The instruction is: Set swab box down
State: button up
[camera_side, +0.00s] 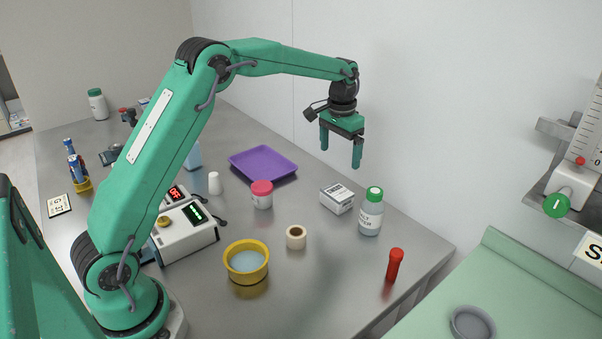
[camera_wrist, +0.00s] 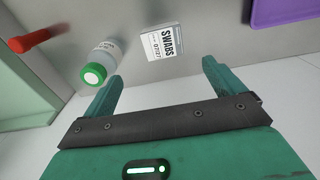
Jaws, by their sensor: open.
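The swab box (camera_side: 337,198) is a small white carton with dark print. It rests on the steel table next to a green-capped bottle (camera_side: 371,211). In the wrist view the box (camera_wrist: 161,42) shows the word SWABS and lies beyond the fingertips. My gripper (camera_side: 340,158) is open and empty, with its green fingers pointing down. It is above the table, clear of the box, and nothing is between its fingers in the wrist view (camera_wrist: 158,80).
A purple tray (camera_side: 263,163), a pink-lidded jar (camera_side: 262,194), a tape roll (camera_side: 296,237), a yellow bowl (camera_side: 246,262) and a red tube (camera_side: 394,265) stand around the box. A wall is close behind. Bare table lies at front right.

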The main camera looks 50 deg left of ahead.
jog(key=s+d+r+t, duration=0.35)
jog(key=s+r, duration=0.85)
jog(key=s, duration=0.4)
jog(key=s+d+f+t, duration=0.1)
jog(key=s, duration=0.8)
jog(key=s+d+f, duration=0.1)
jog(key=s+f, duration=0.1)
jog(key=s, duration=0.7)
jog(key=shift+d+t, duration=0.3)
jog(key=shift+t, duration=0.05)
